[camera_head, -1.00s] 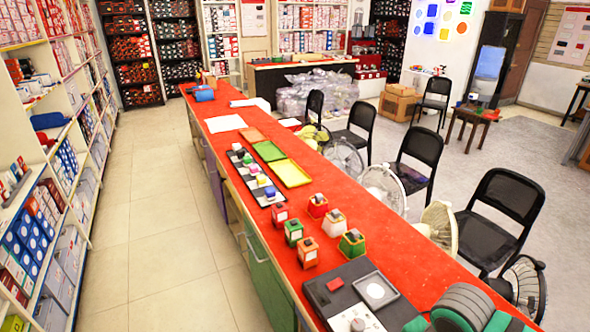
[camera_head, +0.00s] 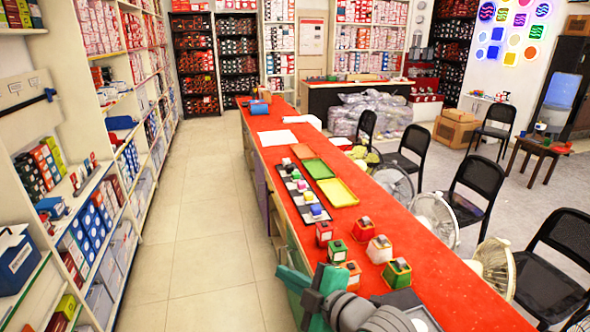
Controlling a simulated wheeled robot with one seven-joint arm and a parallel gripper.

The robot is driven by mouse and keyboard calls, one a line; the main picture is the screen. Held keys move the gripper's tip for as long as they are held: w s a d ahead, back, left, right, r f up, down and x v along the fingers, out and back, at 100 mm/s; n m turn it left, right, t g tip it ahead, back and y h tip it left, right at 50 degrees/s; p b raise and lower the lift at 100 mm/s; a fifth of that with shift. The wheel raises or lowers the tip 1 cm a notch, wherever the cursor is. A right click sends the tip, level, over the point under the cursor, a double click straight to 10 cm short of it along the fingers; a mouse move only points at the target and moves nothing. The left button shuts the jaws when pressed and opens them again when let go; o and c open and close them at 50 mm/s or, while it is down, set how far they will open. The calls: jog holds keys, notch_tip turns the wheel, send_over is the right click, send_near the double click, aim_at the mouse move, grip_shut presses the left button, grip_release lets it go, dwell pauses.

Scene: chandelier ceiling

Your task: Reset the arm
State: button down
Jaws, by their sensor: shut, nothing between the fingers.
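Part of my arm, grey and teal links, shows at the bottom centre of the head view. It appears in front of the near left edge of the long red-topped counter (camera_head: 450,292), over its teal-green front. It hides part of the counter's front side and part of a dark tray at the bottom edge. I cannot make out any gripper fingers. Whether the arm touches the counter cannot be told.
Several small coloured blocks (camera_head: 380,250) stand on the counter, with a yellow tray (camera_head: 338,192) and a green tray (camera_head: 317,168) behind. Stocked shelves (camera_head: 60,190) line the left. Black chairs (camera_head: 475,190) and fans (camera_head: 436,214) stand right. The tiled aisle (camera_head: 195,240) is clear.

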jog(key=a+r+m+t, duration=0.4)
jog(key=r+m+t, duration=0.2)
jog(key=m+t, duration=0.3)
jog(key=s+d+f+m+g+h, duration=0.1)
jog(key=s+f+m+h, duration=0.5)
jog(key=f, duration=0.5)
jog(key=s+f+m+g+h, duration=0.1)
jog(key=s+f+m+h, duration=0.3)
jog(key=s+f+m, duration=0.55)
jog(key=s+d+f+n+g, duration=0.1)
jog(key=s+f, duration=0.4)
jog(key=s, duration=0.6)
jog(key=s+d+f+n+g, duration=0.2)
jog(key=s+d+f+n, duration=0.1)
jog(key=s, duration=0.8)
notch_tip(320, 180, down, 2)
jog(key=shift+d+f+n+y, duration=0.1)
jog(key=shift+d+n+y, duration=0.1)
jog(key=shift+n+y, duration=0.3)
jog(key=shift+s, duration=0.2)
